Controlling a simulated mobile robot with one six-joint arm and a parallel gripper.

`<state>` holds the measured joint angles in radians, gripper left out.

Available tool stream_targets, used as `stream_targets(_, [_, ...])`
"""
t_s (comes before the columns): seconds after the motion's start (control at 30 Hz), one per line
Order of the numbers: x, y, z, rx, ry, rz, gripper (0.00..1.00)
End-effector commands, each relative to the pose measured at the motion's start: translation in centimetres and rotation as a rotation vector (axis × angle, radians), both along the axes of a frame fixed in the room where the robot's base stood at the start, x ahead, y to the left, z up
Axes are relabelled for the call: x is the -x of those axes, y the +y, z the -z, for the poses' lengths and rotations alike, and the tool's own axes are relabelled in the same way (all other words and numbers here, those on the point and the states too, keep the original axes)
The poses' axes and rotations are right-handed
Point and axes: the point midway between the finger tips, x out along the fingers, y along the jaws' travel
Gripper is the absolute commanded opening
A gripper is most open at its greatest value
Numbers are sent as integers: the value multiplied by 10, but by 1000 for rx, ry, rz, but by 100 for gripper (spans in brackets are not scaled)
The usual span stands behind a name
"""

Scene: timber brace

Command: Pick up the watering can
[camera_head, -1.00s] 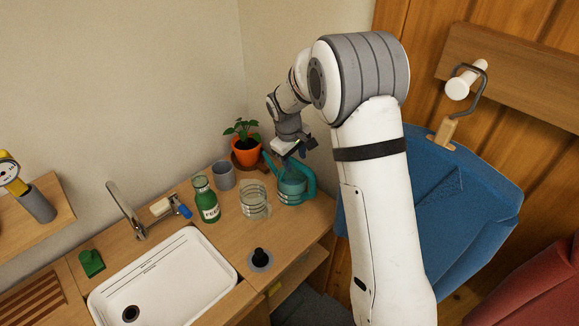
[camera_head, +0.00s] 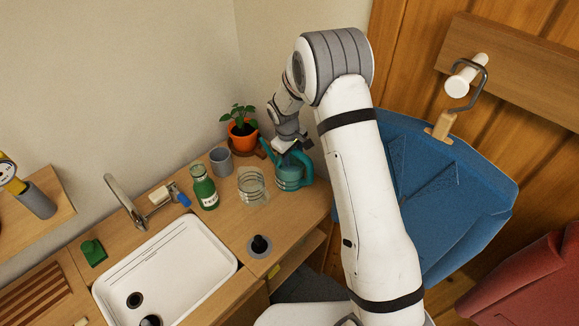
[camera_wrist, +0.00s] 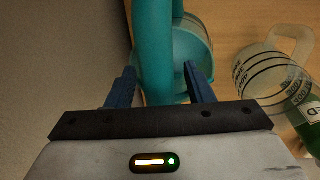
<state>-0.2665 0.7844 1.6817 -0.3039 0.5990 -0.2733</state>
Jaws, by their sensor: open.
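The teal watering can (camera_head: 290,177) stands upright on the wooden counter at the back right, beside the potted plant. My gripper (camera_head: 284,149) is just above it in the head view and covers part of its top. In the wrist view the gripper (camera_wrist: 160,85) is open, with one blue finger on each side of a teal tubular part of the watering can (camera_wrist: 156,50), likely its handle. The fingers look apart from that part. The rest of the can's body shows behind the right finger.
A clear marked jug (camera_head: 252,186) stands close left of the can, with a green bottle (camera_head: 204,188) and grey cup (camera_head: 221,161) beyond. The orange-potted plant (camera_head: 243,136) stands behind. A black plunger-like object (camera_head: 259,245) is near the front edge.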

Motion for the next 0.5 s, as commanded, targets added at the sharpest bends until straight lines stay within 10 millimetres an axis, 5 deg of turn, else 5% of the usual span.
stream_targets(0.1, [0,0,0,0,0,0,46])
stream_targets(0.5, [0,1,0,0,0,-1,13])
